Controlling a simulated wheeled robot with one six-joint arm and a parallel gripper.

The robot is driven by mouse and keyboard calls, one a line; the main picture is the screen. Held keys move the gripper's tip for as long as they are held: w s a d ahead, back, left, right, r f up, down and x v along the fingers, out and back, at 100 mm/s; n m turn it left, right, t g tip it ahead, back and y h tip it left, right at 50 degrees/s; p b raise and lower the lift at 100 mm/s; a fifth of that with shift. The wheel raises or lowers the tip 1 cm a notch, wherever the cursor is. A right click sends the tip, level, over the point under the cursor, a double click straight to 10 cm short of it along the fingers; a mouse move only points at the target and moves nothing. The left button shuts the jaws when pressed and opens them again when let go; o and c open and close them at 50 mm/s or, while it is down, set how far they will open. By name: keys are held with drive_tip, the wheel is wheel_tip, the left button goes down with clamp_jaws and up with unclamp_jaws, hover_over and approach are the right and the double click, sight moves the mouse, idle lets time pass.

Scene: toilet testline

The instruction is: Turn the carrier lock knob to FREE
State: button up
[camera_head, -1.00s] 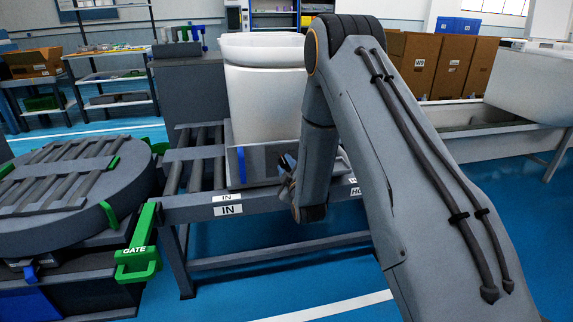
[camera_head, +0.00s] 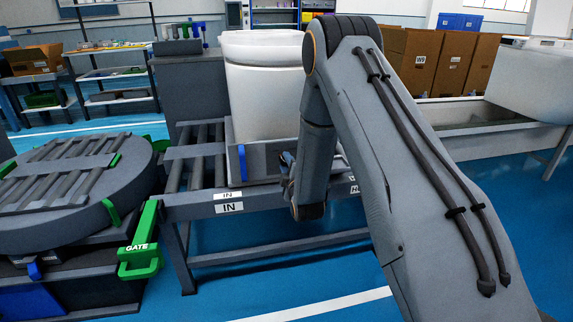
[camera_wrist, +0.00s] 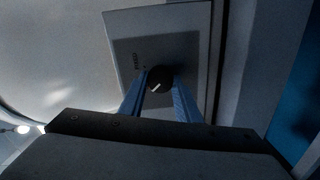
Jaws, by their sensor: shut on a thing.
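The carrier lock knob (camera_wrist: 159,80) is a small dark round knob with a light pointer line, in the middle of the wrist view. It sits on a grey plate (camera_wrist: 183,28) on the carrier (camera_head: 239,163). The pointer runs slantwise, from lower left to upper right. My gripper (camera_wrist: 160,88) is shut on the knob, with one blue finger on each side. In the head view my arm hides the knob and most of the gripper.
A white toilet piece (camera_head: 262,85) stands in the carrier on the roller conveyor (camera_head: 196,165). A green GATE handle (camera_head: 139,250) and a round turntable (camera_head: 75,185) are at the left. Brown boxes (camera_head: 410,62) stand behind my arm. Blue floor is open in front.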

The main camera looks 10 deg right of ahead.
drive_tip(key=o, duration=1.1)
drive_tip(key=shift+c, duration=0.2)
drive_tip(key=s, duration=0.8)
drive_tip(key=shift+r+p, duration=0.15)
drive_tip(key=shift+p, duration=0.3)
drive_tip(key=shift+w, duration=0.1)
